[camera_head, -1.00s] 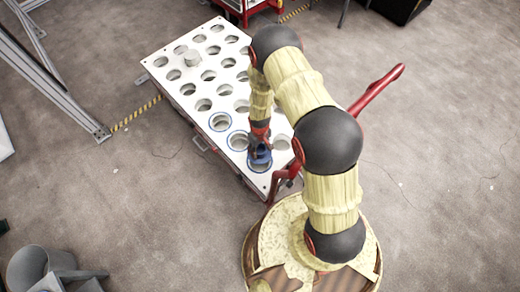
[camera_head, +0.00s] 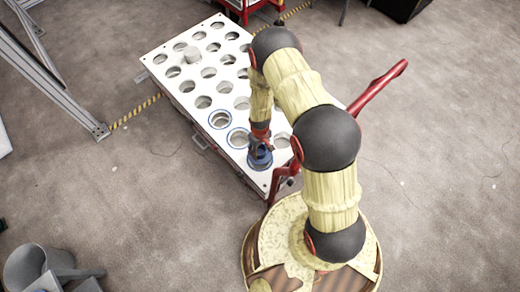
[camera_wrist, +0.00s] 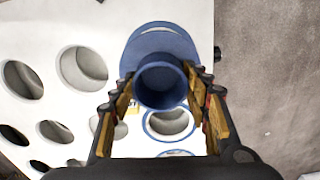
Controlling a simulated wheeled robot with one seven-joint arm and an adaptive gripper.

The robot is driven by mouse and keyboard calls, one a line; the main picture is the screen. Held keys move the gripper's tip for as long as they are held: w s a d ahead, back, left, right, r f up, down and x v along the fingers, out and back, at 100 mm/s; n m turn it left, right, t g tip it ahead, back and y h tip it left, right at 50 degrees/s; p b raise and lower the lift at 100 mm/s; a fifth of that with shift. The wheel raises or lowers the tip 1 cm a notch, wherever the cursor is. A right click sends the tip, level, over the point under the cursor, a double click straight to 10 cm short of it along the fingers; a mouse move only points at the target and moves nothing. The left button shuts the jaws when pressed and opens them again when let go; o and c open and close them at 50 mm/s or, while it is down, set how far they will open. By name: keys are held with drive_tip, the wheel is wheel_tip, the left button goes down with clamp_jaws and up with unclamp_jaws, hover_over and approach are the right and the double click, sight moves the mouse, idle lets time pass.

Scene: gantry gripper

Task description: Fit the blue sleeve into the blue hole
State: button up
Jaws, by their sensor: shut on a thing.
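My gripper (camera_wrist: 162,112) is shut on the blue sleeve (camera_wrist: 160,86), with a finger on each side. The sleeve's round open end faces the wrist camera. Beyond it shows a wider blue rounded area (camera_wrist: 160,40), partly hidden by the sleeve; I cannot tell whether it is a flange or a hole's rim. In the head view the sleeve (camera_head: 260,157) is at the near corner of the white plate (camera_head: 212,142), below my gripper. I cannot tell whether it has entered a hole. Two blue-rimmed holes (camera_head: 220,119) (camera_head: 238,138) lie to its upper left.
A red bar (camera_head: 380,84) rises right of the plate. A metal frame (camera_head: 50,65) stands at left, and a grey bucket (camera_head: 28,266) at lower left. Floor at right is clear.

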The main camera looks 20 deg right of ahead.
sight(260, 153)
drive_tip(key=shift+f+b, duration=0.9)
drive_tip(key=shift+f, duration=0.7)
drive_tip(key=shift+f+b, duration=1.3)
drive_tip(key=shift+f, duration=0.3)
idle(0.5)
drive_tip(key=o, duration=1.4)
drive_tip(key=shift+r, duration=0.15)
wheel_tip(260, 153, up, 12)
drive_tip(key=shift+f, duration=0.15)
